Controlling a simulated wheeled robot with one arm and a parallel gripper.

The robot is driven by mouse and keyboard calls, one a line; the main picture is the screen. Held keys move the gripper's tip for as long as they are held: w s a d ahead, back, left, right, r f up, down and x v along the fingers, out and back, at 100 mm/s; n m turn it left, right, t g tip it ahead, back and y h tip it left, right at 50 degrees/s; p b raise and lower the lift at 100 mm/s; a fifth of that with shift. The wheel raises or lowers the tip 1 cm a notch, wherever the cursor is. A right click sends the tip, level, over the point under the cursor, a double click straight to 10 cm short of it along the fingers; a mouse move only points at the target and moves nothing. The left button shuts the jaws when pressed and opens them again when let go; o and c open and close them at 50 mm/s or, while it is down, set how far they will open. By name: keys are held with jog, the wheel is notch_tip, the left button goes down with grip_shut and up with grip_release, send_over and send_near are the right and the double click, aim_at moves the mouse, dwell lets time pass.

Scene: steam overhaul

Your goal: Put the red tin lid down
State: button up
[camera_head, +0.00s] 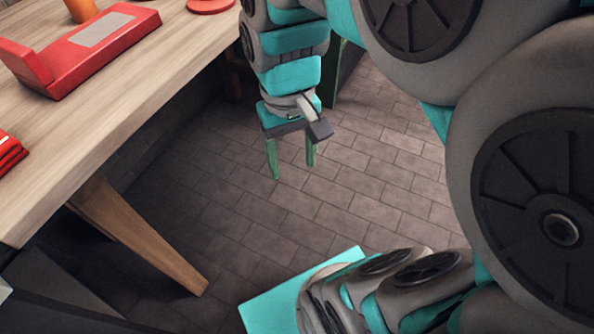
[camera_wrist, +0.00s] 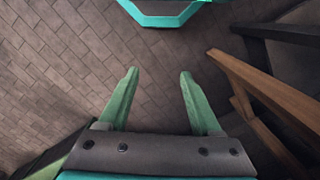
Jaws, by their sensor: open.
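A round, flat red piece (camera_head: 210,4) lies on the wooden table at the top edge of the head view, partly cut off; it may be the red tin lid, but I cannot tell for sure. My gripper (camera_head: 293,170) hangs over the tiled floor, right of the table and apart from it. Its two green fingers point down. In the wrist view my gripper (camera_wrist: 159,72) is open, with only floor between its fingers. No lid shows in the wrist view.
The wooden table (camera_head: 120,92) carries a red wedge-shaped object with a grey panel (camera_head: 85,45), an orange cylinder (camera_head: 80,9) and a red stack (camera_head: 9,153) at the left edge. A slanted table leg (camera_head: 145,240) stands below. The tiled floor (camera_head: 230,220) around my gripper is clear.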

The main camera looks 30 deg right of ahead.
jog(key=s+f+g, duration=0.1)
jog(key=s+f, duration=0.4)
jog(key=s, duration=0.2)
jog(key=shift+s+a+f+n, duration=0.25)
jog(key=shift+s+f+n, duration=0.05)
jog(key=shift+s+n, duration=0.1)
